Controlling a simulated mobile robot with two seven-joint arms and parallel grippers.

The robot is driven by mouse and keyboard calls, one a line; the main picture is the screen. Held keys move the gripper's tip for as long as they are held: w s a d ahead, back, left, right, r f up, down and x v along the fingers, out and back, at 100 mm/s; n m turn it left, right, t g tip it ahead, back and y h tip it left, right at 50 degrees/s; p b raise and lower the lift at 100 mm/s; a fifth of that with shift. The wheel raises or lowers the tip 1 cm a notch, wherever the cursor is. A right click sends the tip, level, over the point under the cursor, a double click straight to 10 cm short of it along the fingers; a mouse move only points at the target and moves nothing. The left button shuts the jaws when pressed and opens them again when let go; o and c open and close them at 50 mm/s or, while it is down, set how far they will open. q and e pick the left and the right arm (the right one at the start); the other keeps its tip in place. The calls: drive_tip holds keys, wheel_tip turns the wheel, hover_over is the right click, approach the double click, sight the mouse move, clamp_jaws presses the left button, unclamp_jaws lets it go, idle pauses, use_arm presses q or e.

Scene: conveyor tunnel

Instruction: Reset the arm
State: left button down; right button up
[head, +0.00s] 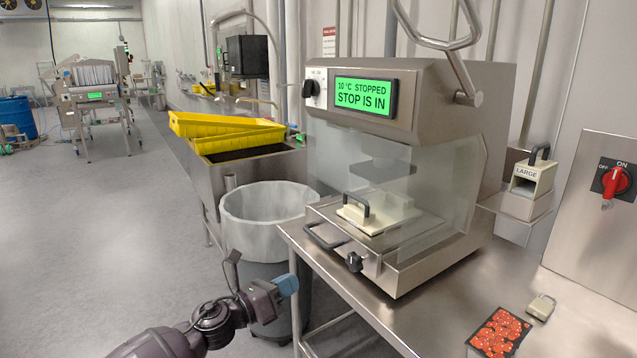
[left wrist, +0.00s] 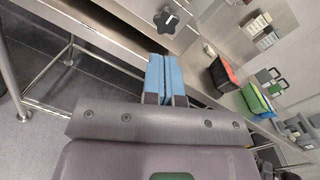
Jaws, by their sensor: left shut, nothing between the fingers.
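My left arm comes in from the bottom left in the head view. Its gripper (head: 287,285) has blue fingertips and hangs just left of the steel table's front edge, beside the bin. In the left wrist view the two blue fingers (left wrist: 167,76) lie side by side, shut, with nothing between them. My right gripper is in neither view.
A steel machine (head: 455,95) with a green screen reading "STOP IS IN" stands on the steel table (head: 435,310).

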use_arm(q)
drive_tip(key=s+a+r+n+t+y+p, duration=0.1)
drive_tip(key=s+a+r+n+t+y, duration=0.15)
drive_tip(key=n, duration=0.75)
drive_tip(key=s+a+r+n+t+y+p, duration=0.1)
drive_tip(key=s+r+n+t+y, duration=0.15)
drive_tip(key=n, duration=0.65)
drive_tip(key=s+a+f+n+g+y+p, duration=0.2)
drive_tip(key=s+a+f+n, duration=0.3)
drive_tip(key=s, duration=0.8)
drive_tip(key=s+a+f+n+g+y+p, duration=0.2)
drive_tip(key=s+a+f+n+y, duration=0.2)
drive_tip(key=s+n, duration=0.5)
drive_tip(key=s+a+f+n+g+y+p, duration=0.2)
drive_tip(key=s+a+f+n, duration=0.5)
drive_tip(key=s, duration=1)
wheel_tip(320, 180, down, 2)
drive_tip(key=shift+s+a+f+y+p, duration=0.1)
drive_tip(key=shift+s+a+y+p, duration=0.3)
drive_tip(key=shift+a+y+p, duration=0.15)
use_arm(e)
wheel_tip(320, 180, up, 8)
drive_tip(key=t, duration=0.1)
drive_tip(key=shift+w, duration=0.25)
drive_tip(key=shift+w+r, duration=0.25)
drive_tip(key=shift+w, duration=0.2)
use_arm(q)
drive_tip(key=shift+d, duration=0.1)
